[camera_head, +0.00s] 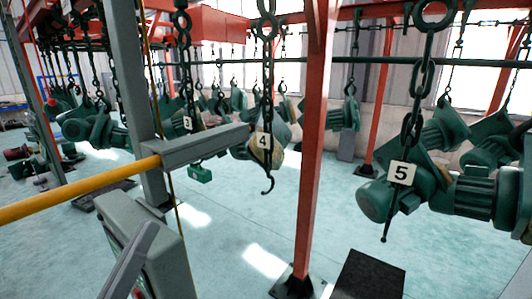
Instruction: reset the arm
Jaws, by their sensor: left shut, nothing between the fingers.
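The gripper is shut and empty. I cannot tell whether the tip touches that block. My right gripper is not in view.
A hoist marked 5 (386,200) hangs close at the right, and a block marked 3 (187,122) hangs farther back. A red post (311,150) stands in the middle. A grey box (160,250) is at lower left. Pale floor (225,240) is open.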

